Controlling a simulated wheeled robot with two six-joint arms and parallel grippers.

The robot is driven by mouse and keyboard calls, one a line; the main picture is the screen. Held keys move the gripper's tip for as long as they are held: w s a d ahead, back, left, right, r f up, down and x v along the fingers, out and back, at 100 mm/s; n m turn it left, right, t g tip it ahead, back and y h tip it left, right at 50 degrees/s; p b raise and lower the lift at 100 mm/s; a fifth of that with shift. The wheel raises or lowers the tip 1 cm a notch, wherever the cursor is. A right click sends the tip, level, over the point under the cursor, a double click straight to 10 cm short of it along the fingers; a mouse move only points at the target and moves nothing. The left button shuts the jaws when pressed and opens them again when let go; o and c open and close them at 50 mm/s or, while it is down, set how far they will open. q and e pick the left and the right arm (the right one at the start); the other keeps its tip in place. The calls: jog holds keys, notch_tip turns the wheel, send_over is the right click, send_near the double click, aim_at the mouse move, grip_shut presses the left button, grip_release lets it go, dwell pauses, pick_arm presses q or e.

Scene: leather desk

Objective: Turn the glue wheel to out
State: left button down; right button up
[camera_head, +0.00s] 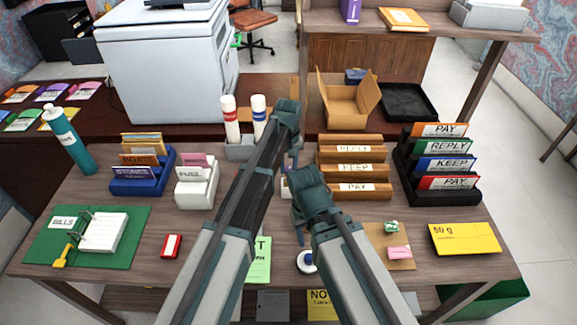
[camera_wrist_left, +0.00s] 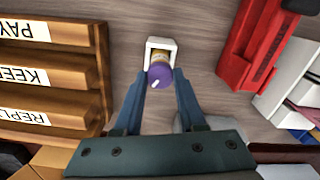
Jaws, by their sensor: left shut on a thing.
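The glue stick (camera_wrist_left: 160,58) lies in a small white holder (camera_wrist_left: 150,42), with its purple wheel (camera_wrist_left: 158,76) facing my left wrist camera. A white mark shows on the wheel. My left gripper (camera_wrist_left: 160,77) is shut on the purple wheel, one finger at each side. In the head view my left gripper (camera_head: 293,160) points down behind my right one, and only a sliver of the white holder (camera_head: 284,187) shows. My right gripper (camera_head: 300,236) hangs nearer the front of the desk; its finger gap is not clear.
Wooden racks with cards (camera_head: 352,168) stand right of the grippers. A white file box (camera_head: 196,190) and a blue card box (camera_head: 143,180) stand left. Two white tubes (camera_head: 230,115) stand behind. A green board (camera_head: 75,240) and a yellow envelope (camera_head: 465,238) lie near the front.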

aim_at(288, 169)
pick_arm(q)
jog(key=shift+n, duration=0.7)
dwell(1.5)
jog(key=shift+c, duration=2.2)
grip_release()
jog(key=shift+r, duration=0.15)
pick_arm(e)
jog(key=shift+r, duration=0.15)
pick_arm(q)
notch_tip(288, 169, up, 14)
jog(key=p, duration=1.3)
jog(key=shift+f+p, duration=0.25)
jog(key=shift+p, duration=0.15)
pick_arm(e)
notch_tip(288, 169, up, 14)
jog(key=shift+f, duration=0.2)
